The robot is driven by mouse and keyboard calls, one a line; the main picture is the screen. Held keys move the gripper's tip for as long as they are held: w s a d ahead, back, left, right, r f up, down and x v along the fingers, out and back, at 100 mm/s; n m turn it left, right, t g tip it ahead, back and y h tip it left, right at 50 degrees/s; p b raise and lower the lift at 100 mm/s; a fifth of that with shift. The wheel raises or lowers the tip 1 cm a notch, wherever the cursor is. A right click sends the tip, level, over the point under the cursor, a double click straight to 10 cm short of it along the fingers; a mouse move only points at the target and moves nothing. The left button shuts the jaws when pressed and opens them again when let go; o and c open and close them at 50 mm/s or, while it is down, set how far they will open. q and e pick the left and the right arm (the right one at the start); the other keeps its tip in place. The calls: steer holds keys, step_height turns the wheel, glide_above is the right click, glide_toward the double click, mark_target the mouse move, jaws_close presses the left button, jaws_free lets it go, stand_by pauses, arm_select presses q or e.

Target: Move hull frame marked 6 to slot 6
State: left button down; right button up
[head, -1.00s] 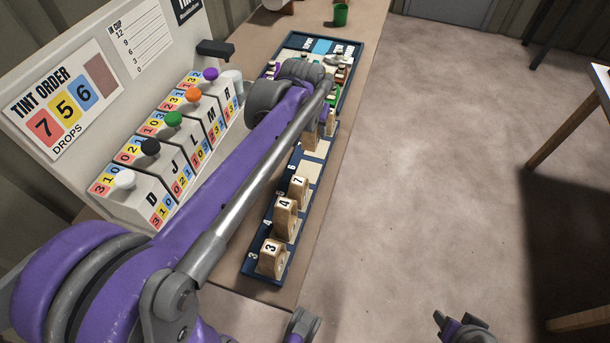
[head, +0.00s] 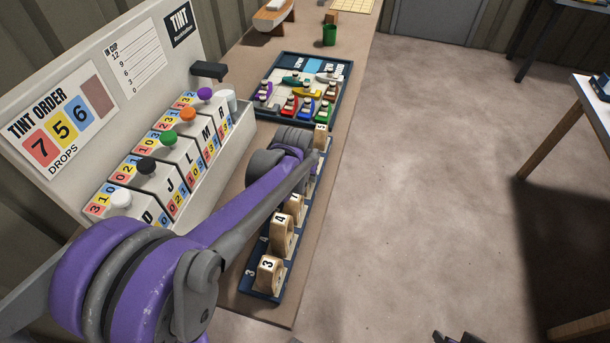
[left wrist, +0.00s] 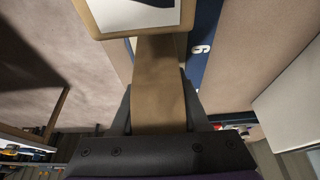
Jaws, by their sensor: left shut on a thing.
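My left gripper (left wrist: 158,108) is shut on the stem of a light wooden hull frame (left wrist: 158,75) in the left wrist view. Its wider top has a white face, and the number on it cannot be read. The dark blue slot rack (left wrist: 205,25), with a slot label 6 (left wrist: 202,48), shows just beyond it. In the head view my left arm hides this gripper and the middle of the rack (head: 262,288). Frames marked 3 (head: 268,275) and 4 (head: 281,236) stand upright at the near end. My right gripper (head: 453,337) barely shows at the bottom edge.
A partly hidden frame (head: 297,208) stands behind frame 4, and another (head: 321,135) at the rack's far end. A tint dispenser (head: 165,165) stands left of the rack.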

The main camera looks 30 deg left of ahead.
arm_select(q)
steer(key=c, duration=0.8)
jaws_free()
steer(key=shift+f, duration=0.2)
steer(key=shift+c, duration=0.2)
steer(key=o, duration=0.4)
steer(key=shift+r, duration=0.1)
steer(key=shift+o, duration=0.2)
steer(key=shift+s+r, duration=0.15)
steer(key=shift+r, duration=0.35)
steer(key=p+v, duration=0.1)
steer(key=v, duration=1)
steer(key=shift+r, duration=0.15)
